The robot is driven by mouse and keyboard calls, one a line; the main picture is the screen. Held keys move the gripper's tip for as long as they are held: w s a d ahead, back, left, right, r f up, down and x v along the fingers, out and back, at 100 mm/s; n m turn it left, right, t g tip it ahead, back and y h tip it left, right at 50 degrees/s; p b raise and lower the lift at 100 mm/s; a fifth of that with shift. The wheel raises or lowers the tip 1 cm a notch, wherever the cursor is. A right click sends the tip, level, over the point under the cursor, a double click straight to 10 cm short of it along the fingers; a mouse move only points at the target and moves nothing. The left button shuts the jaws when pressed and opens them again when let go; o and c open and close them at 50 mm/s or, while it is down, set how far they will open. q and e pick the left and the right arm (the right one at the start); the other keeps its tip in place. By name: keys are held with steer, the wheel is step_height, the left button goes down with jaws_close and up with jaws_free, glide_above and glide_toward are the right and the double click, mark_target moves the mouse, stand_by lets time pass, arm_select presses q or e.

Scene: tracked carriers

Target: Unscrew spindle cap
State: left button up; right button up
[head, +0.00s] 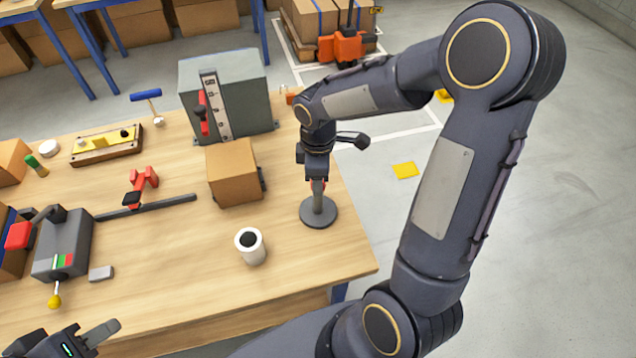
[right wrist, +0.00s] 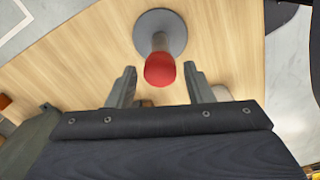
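The spindle is a grey post on a round dark base (head: 318,214) near the table's right edge. Its red cap (right wrist: 160,71) sits on the top of the post. In the head view the cap is mostly hidden behind my right gripper (head: 317,178). In the right wrist view my right gripper's two fingers are spread apart. The cap shows between the fingertips, with clear gaps to both sides. Whether it is level with the tips I cannot tell. My left gripper (head: 88,340) is at the bottom left, partly cut off; its opening is unclear.
A cardboard box (head: 234,174) and a grey cabinet with a red lever (head: 243,92) stand left of the spindle. A white cup (head: 250,247) stands in front. A grey device (head: 63,245) and a rail with a red clamp (head: 142,185) are further left. The front right tabletop is clear.

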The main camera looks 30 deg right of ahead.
steer(key=c, duration=0.6)
steer(key=shift+r+n+p, duration=0.15)
steer(key=shift+n+p, duration=0.3)
steer(key=shift+n, duration=0.35)
steer(key=shift+c, duration=0.2)
steer(key=shift+n+p, duration=0.45)
steer(key=shift+n, duration=0.75)
